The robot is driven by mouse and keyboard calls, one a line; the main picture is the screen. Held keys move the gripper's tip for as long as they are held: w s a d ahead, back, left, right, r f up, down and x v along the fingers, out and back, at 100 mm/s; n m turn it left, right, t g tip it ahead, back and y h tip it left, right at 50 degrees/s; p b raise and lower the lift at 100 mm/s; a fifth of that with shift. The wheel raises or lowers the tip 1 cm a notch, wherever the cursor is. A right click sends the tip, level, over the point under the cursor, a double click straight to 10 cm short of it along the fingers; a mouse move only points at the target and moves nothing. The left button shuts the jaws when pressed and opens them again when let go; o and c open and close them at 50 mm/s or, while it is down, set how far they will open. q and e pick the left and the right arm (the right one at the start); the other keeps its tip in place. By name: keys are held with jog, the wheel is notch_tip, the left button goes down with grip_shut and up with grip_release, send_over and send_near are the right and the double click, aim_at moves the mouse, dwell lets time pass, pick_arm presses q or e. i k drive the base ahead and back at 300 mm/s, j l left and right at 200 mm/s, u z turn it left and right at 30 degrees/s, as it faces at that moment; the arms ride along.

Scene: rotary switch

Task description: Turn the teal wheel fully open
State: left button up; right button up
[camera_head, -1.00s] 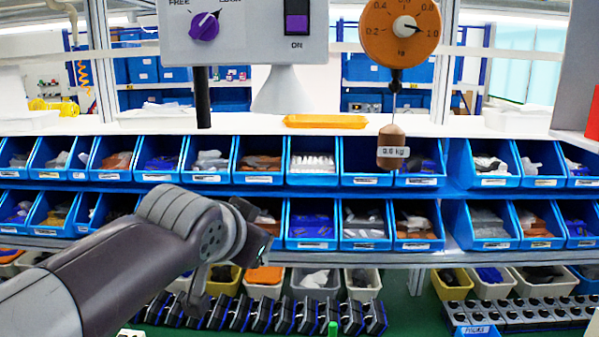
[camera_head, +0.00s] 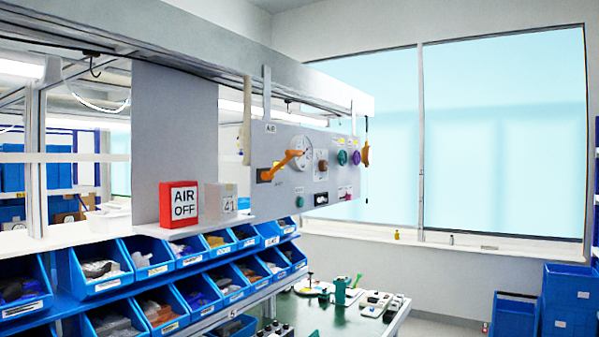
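A small teal wheel (camera_head: 342,157) is on the right part of a grey control panel (camera_head: 268,205), which hangs from an overhead beam. The panel is seen at a slant and some way off, so the wheel's turn position is too small to tell. A purple knob (camera_head: 357,158) sits just right of the teal wheel. Neither of my grippers is in view, and nothing touches the wheel.
The panel also bears an orange lever (camera_head: 283,164), a round gauge (camera_head: 302,150) and a teal button (camera_head: 300,202). A red AIR OFF sign (camera_head: 179,204) stands on a shelf above blue bins (camera_head: 100,268). A green bench (camera_head: 335,318) lies below; blue crates (camera_head: 570,300) stand at right.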

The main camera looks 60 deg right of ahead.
aim_at(342, 157)
jog(key=z, duration=2.25)
jog(key=i, duration=0.1)
